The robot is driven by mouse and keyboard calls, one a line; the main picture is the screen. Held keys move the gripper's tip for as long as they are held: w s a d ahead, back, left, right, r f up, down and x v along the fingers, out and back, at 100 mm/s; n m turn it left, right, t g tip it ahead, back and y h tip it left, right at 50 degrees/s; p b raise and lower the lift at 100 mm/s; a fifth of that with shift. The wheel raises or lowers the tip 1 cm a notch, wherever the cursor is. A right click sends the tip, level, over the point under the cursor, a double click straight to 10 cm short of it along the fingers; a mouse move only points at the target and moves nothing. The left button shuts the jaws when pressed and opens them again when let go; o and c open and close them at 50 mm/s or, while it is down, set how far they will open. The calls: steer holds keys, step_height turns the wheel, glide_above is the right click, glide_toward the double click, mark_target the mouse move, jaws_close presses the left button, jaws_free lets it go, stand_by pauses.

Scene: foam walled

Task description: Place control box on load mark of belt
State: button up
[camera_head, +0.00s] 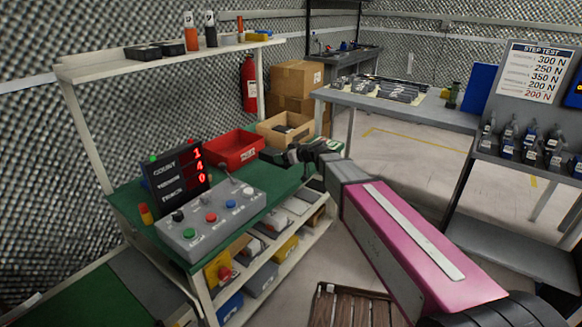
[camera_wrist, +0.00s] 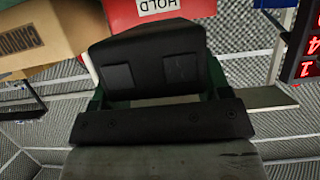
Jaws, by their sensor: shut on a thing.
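My gripper (camera_head: 296,154) reaches over the far right end of the green workbench. In the wrist view it is shut on a dark block with two square patches (camera_wrist: 150,65), which looks like the control box. Most of this block is hidden in the head view by my gripper and arm. A stretch of green belt (camera_head: 62,303) shows at the lower left of the head view, beyond the bench's near end, and a grey plate adjoins it. I cannot make out a load mark on it.
A grey button panel (camera_head: 211,218) and a black counter display (camera_head: 177,177) stand on the workbench (camera_head: 262,185). A red bin (camera_head: 234,149) and a wooden crate (camera_head: 286,130) are close behind my gripper. An upper shelf (camera_head: 165,60) overhangs the bench. A stool (camera_head: 350,305) stands at the front.

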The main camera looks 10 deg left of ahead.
steer(key=w+f, duration=0.1)
steer(key=w+d+f, duration=0.1)
steer(key=w, duration=0.1)
steer(key=w+d+f, duration=0.1)
steer(key=w, duration=0.1)
steer(key=shift+w+d+f, duration=0.1)
steer(key=shift+f, duration=2.15)
steer(key=shift+f, duration=0.1)
steer(key=o, duration=1.1)
steer(key=v, duration=1.2)
steer(key=shift+r, duration=0.2)
